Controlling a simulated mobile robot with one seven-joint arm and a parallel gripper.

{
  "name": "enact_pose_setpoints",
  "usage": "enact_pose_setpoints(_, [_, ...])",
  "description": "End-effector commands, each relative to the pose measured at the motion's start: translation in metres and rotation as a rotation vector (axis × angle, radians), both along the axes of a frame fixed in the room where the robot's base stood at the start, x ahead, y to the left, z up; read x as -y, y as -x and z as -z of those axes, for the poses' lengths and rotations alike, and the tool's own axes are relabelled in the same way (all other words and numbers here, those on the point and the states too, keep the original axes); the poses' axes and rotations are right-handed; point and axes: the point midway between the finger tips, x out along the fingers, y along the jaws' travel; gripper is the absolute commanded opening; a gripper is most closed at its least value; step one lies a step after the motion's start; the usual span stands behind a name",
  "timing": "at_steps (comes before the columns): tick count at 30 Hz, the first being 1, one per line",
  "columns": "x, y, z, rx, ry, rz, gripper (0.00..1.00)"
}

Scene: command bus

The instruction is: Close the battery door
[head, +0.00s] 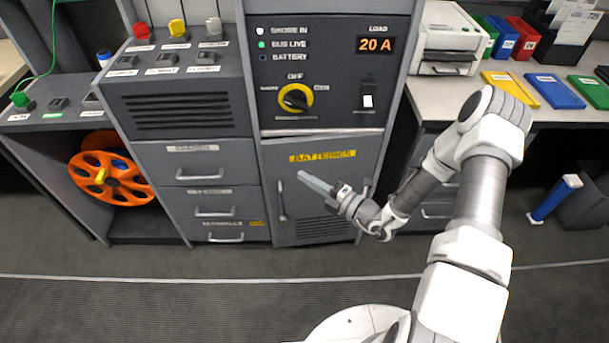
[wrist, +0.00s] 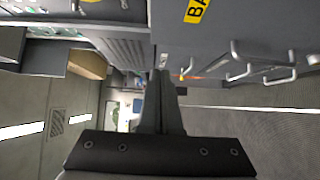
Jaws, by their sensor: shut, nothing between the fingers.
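The battery door (head: 325,180) is the grey panel with the yellow "BATTERIES" label, low in the middle cabinet in the head view. Its top edge slants a little against the frame, so it looks slightly ajar; how far I cannot tell. Its upright handle (head: 282,201) is on the left side. My gripper (head: 302,176) is shut and empty, in front of the door, right of the handle's top. In the wrist view the fingers (wrist: 163,76) are together beside the door face (wrist: 240,25), with its label partly in view. Contact with the door cannot be told.
Drawers with bar handles (head: 200,177) are left of the door. A panel with a yellow-ringed dial (head: 296,98) is above it. An orange reel (head: 110,168) is at the left, and a desk (head: 455,98) with a printer and binders is at the right. Floor in front is clear.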

Motion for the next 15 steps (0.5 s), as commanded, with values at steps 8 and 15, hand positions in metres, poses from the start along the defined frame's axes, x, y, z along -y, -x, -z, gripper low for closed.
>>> enact_pose_setpoints(8, [-0.048,-0.040,0.002,0.004,0.002,-0.005,0.00])
enact_pose_setpoints(15, [-0.058,-0.075,0.002,0.003,0.003,-0.001,0.00])
